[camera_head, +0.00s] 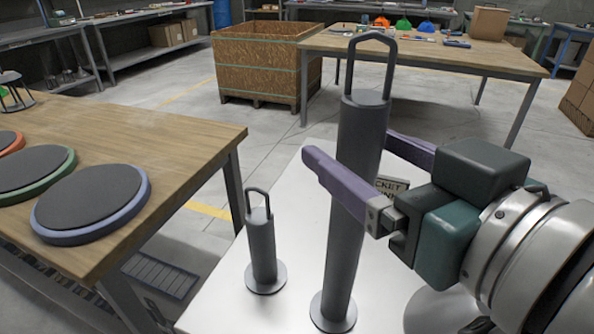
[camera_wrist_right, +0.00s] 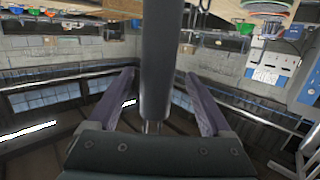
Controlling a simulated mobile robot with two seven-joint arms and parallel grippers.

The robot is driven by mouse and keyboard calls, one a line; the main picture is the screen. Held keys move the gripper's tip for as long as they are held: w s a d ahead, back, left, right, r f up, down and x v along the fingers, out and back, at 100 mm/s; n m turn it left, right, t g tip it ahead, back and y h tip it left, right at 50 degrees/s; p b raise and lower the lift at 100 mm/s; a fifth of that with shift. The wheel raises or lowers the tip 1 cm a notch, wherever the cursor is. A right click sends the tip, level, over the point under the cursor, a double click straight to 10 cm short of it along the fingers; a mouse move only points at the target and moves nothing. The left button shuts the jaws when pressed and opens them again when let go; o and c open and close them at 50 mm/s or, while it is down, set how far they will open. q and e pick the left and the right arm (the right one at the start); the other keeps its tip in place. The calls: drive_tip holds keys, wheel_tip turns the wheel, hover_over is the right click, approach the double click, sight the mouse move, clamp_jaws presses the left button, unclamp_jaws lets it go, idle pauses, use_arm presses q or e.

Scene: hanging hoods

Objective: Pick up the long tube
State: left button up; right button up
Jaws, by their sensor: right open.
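The long tube (camera_head: 361,150) is a tall dark grey cylinder with a loop handle on top and a round base. It stands upright on a white surface (camera_head: 225,300). My right gripper (camera_head: 352,147) has purple fingers, one on each side of the tube's upper part, below the handle. The gripper is open. In the right wrist view the tube (camera_wrist_right: 158,50) runs between the two fingers, with gaps visible on both sides. A short tube (camera_head: 262,245) of the same kind stands to its left. My left gripper is not in view.
A wooden table (camera_head: 200,150) at left holds round discs with blue (camera_head: 92,203), green and orange rims. A round grey shape (camera_head: 435,310) is partly hidden under my right arm. A wooden crate (camera_head: 255,68) and another table (camera_head: 420,55) stand behind, with open floor between.

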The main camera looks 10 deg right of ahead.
drive_tip(key=x, duration=0.4)
drive_tip(key=shift+w+d+r, duration=0.1)
drive_tip(key=shift+w, duration=0.1)
drive_tip(key=shift+c, duration=0.2)
clamp_jaws()
drive_tip(key=shift+r, duration=0.1)
idle(0.9)
